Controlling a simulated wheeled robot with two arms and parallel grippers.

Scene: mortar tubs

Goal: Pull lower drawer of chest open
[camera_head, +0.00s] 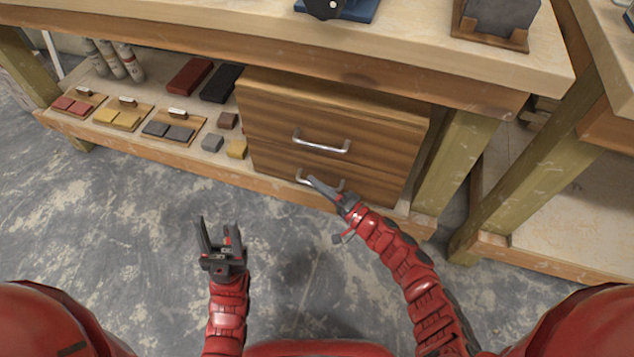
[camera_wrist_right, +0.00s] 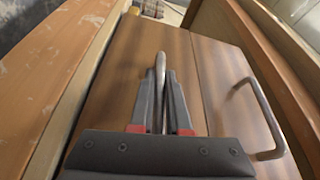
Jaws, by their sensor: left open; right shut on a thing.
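A brown wooden chest (camera_head: 270,110) with two drawers stands on the low shelf of the workbench. The upper drawer has a silver bar handle (camera_head: 321,146), which also shows at the right of the right wrist view (camera_wrist_right: 262,110). The lower drawer (camera_head: 272,166) has a similar handle (camera_head: 303,178), partly hidden by my right gripper. My right gripper (camera_head: 322,187) is shut on the lower handle; in the right wrist view its fingers (camera_wrist_right: 160,100) lie either side of the bar (camera_wrist_right: 160,68). The lower drawer looks flush with the chest front. My left gripper (camera_head: 220,238) is open and empty above the floor.
The bench top (camera_head: 400,45) overhangs the chest, and a bench leg (camera_head: 455,160) stands to its right. Left on the shelf are small coloured blocks (camera_head: 212,142), sample boards (camera_head: 123,115) and red and black bricks (camera_head: 189,76). The floor (camera_head: 130,220) in front is clear.

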